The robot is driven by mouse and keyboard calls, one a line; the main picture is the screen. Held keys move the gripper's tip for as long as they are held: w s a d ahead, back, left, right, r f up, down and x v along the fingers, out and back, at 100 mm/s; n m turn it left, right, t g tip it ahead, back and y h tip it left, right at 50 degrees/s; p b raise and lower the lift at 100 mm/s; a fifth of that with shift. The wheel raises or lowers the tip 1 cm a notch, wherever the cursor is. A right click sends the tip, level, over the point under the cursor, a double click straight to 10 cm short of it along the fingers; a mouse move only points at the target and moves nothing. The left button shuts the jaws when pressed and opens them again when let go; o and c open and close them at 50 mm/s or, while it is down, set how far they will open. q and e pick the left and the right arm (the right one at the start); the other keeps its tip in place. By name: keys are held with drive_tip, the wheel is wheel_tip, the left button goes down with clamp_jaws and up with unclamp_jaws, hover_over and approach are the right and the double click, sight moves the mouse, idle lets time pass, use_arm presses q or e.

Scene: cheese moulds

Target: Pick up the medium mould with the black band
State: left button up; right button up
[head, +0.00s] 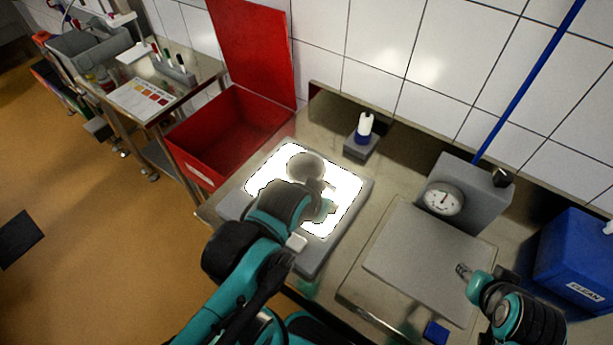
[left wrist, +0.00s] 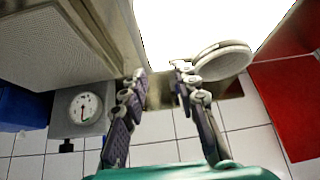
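A round grey mould (head: 303,165) sits on the bright white light panel (head: 345,193) in the head view. It also shows in the left wrist view (left wrist: 225,62) as a pale disc with a raised rim. I cannot make out a black band on it. My left gripper (head: 320,188) is over the panel, close beside the mould, and its arm hides part of the panel. In the left wrist view its fingers (left wrist: 162,80) are apart with nothing between them; the mould lies outside the right-hand finger. My right gripper (head: 463,271) is by the grey scale plate; its opening is unclear.
A red open box (head: 215,135) stands left of the panel. A small stand with a white-and-blue bottle (head: 364,130) is behind it. The scale (head: 425,250) with a dial (head: 443,199) and a blue bin (head: 577,262) are at the right. A tiled wall closes the back.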

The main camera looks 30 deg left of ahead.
use_arm(q)
drive_tip(key=r+m+g+p, duration=0.1)
drive_tip(key=m+g+p, duration=0.6)
drive_tip(key=m, duration=0.5)
hover_over(303, 182)
drive_tip(key=shift+w, duration=0.1)
drive_tip(key=shift+a+f+m, duration=0.2)
drive_tip(key=shift+a+m, duration=0.05)
drive_tip(key=shift+m, duration=0.05)
drive_tip(key=f+b, duration=0.2)
drive_tip(key=f, duration=0.6)
drive_tip(key=shift+d, duration=0.2)
drive_tip(key=shift+r, duration=0.1)
drive_tip(key=shift+c, duration=0.4)
clamp_jaws()
